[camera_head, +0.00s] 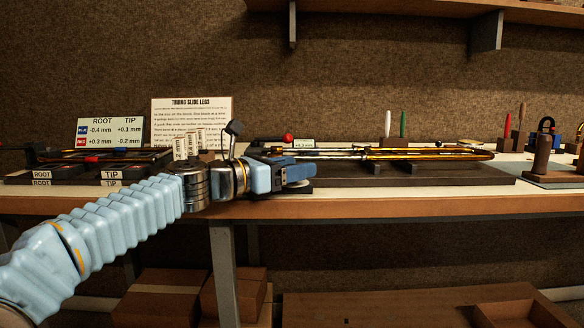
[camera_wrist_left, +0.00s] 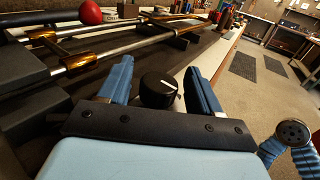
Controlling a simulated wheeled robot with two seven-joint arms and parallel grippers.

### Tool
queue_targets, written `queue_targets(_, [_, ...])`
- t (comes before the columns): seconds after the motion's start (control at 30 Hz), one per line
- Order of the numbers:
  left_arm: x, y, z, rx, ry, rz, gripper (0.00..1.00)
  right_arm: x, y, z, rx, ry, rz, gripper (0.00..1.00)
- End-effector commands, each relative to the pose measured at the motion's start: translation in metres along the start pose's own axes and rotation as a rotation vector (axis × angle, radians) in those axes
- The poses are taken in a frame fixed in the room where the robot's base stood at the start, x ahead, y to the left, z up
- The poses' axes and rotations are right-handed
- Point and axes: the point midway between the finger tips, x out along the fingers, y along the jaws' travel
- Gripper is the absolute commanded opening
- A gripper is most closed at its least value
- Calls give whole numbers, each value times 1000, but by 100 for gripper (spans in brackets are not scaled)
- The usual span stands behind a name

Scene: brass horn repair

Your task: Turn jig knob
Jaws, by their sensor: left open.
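The jig knob (camera_wrist_left: 158,88) is black and round with a white pointer line, and it shows in the left wrist view at the front of the jig. My left gripper (camera_wrist_left: 160,85) is open, with one blue finger on each side of the knob; I cannot tell whether either finger touches it. In the head view my left gripper (camera_head: 300,172) is at the left front of the jig and hides the knob. The jig's dark base (camera_head: 410,178) carries a brass and silver slide (camera_head: 430,154).
A red ball (camera_head: 288,138) stands at the jig's left end, beside a small label (camera_head: 304,143). Left are a ROOT/TIP card (camera_head: 110,131), a text sheet (camera_head: 191,122) and a dark parts tray (camera_head: 80,173). Upright tools and a wooden cylinder (camera_head: 541,156) stand right.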

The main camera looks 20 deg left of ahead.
Motion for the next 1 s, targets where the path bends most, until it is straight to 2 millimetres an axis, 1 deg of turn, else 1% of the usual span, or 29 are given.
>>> queue_targets(0.03, [0,0,0,0,0,0,64,0,0,0,0,0,0,41])
queue_targets(0.07, [0,0,0,0,0,0,61,0,0,0,0,0,0,41])
queue_targets(0.3, [0,0,0,0,0,0,24,0,0,0,0,0,0,41])
queue_targets(0.37, [0,0,0,0,0,0,15,0,0,0,0,0,0,41])
queue_targets(0.67, [-1,0,0,0,1,35,14,-1,0,0,0,0,0,41])
queue_targets(0.83, [-1,-1,1,0,0,117,14,-2,-1,0,0,1,0,41])
queue_targets(1.0, [0,-2,1,0,0,244,14,-5,-1,0,0,1,1,41])
